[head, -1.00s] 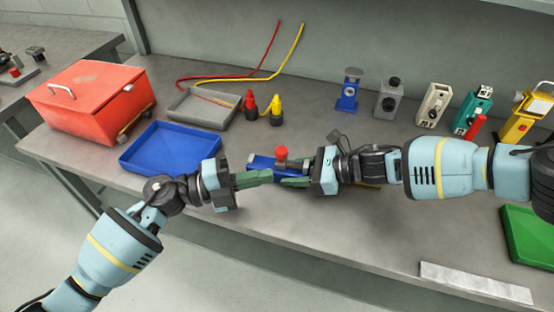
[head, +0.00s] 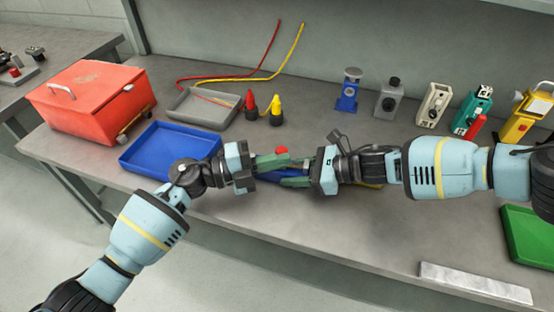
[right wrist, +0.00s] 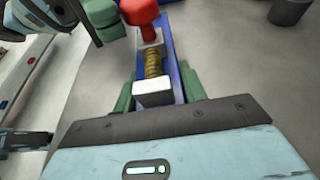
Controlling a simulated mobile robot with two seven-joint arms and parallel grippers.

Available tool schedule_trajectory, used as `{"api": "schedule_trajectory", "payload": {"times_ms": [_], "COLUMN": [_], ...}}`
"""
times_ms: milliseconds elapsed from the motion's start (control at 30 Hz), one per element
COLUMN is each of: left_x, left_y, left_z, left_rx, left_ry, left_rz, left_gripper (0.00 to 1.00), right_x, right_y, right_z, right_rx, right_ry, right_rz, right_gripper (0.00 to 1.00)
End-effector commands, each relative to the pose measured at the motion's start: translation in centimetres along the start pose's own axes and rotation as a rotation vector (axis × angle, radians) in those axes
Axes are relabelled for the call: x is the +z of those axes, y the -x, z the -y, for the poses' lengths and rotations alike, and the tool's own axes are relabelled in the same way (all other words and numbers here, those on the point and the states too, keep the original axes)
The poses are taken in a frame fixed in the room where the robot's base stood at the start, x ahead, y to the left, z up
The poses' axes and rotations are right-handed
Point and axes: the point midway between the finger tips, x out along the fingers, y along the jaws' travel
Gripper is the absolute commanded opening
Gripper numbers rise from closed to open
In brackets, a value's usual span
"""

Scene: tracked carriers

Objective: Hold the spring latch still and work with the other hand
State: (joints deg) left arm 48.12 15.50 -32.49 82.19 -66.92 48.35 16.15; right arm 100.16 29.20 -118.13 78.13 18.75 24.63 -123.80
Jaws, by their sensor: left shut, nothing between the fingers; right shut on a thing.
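The spring latch has a blue base (head: 285,173) and a red knob (head: 281,150). In the right wrist view, its red knob (right wrist: 140,11), brass spring (right wrist: 153,63) and white block (right wrist: 153,93) lie along the blue plate. My right gripper (head: 294,182) is shut on the latch's blue base, with green fingers on both sides. My left gripper (head: 284,160) is shut and empty, its fingertips close beside the red knob. It also shows at the top left of the right wrist view (right wrist: 103,22). I cannot tell whether it touches the knob. My left fingers hide part of the latch.
A blue tray (head: 128,165), a grey tray (head: 180,115) and a red toolbox (head: 85,125) stand at the left. Red and yellow plugs (head: 276,117) and several devices (head: 432,105) stand behind. A green tray (head: 510,250) and a metal strip (head: 475,286) lie at the right front.

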Motion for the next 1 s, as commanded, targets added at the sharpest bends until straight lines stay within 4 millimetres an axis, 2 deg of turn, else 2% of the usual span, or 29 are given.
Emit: {"api": "schedule_trajectory", "payload": {"times_ms": [133,300,433,1000], "left_x": [0.3,1.6,2.2,2.3], "left_y": [0.5,3.3,4.5,4.7], "left_z": [0.0,0.3,0.5,0.5], "left_rx": [0.002,0.004,0.002,0.000], "left_ry": [-0.001,-0.002,0.000,-0.001], "left_rz": [0.002,0.004,0.003,0.005], "left_gripper": [0.00,0.00,0.00,0.00], "right_x": [0.1,0.1,0.1,0.1], "right_y": [0.0,0.0,0.0,0.0], "right_z": [0.0,0.0,0.0,-0.1], "right_rx": [0.000,0.001,0.001,0.005], "right_ry": [0.001,0.001,0.002,0.003], "right_rz": [0.002,0.002,0.002,0.003], "right_gripper": [0.04,0.04,0.04,0.04]}}
